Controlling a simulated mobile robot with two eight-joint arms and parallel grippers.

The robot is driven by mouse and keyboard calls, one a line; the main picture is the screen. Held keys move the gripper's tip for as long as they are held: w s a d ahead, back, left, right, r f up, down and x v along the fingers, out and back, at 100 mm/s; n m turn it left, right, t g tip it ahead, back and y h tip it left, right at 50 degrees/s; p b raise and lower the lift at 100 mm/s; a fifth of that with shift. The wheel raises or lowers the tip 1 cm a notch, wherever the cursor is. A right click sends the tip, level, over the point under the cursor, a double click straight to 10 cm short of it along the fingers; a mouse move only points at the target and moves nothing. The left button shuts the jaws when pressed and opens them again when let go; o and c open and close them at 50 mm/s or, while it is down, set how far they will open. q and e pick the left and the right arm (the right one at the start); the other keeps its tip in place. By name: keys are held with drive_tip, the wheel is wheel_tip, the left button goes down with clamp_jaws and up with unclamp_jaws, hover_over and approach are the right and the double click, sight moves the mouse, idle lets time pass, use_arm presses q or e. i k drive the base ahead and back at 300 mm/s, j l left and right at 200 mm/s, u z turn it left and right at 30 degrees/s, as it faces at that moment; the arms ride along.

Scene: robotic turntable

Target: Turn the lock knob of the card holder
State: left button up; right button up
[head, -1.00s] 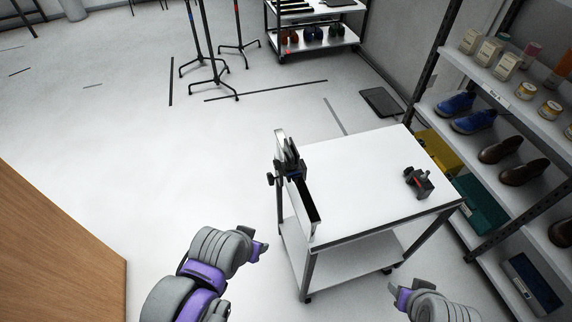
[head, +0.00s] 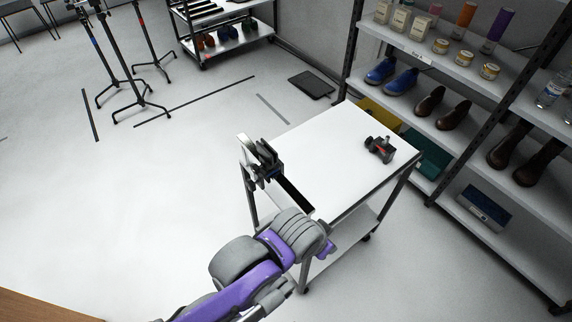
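A small black device with a red mark (head: 380,149) stands on the cart top at the right. I cannot tell which is the card holder, and no lock knob is clear. My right gripper is not in view.
The white cart (head: 335,150) has a mostly bare top and a lower shelf. A shelf rack (head: 455,100) with shoes, jars and boxes stands close on its right. Black stands (head: 125,85) are at the back left. The floor left of the cart is clear.

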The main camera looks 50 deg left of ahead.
sight(255, 168)
drive_tip(key=j+z, duration=0.1)
drive_tip(key=z, duration=0.3)
drive_tip(key=k+j+z, duration=0.1)
drive_tip(key=z, duration=0.35)
drive_tip(key=k+z, duration=0.1)
drive_tip(key=z, duration=0.3)
drive_tip(key=k+j+z, duration=0.1)
drive_tip(key=z, duration=0.35)
drive_tip(key=k+j+z, duration=0.15)
drive_tip(key=z, duration=0.25)
drive_tip(key=k+j+z, duration=0.1)
drive_tip(key=k+z, duration=0.4)
drive_tip(key=z, duration=0.3)
drive_tip(key=k+z, duration=0.15)
drive_tip(key=k, duration=0.95)
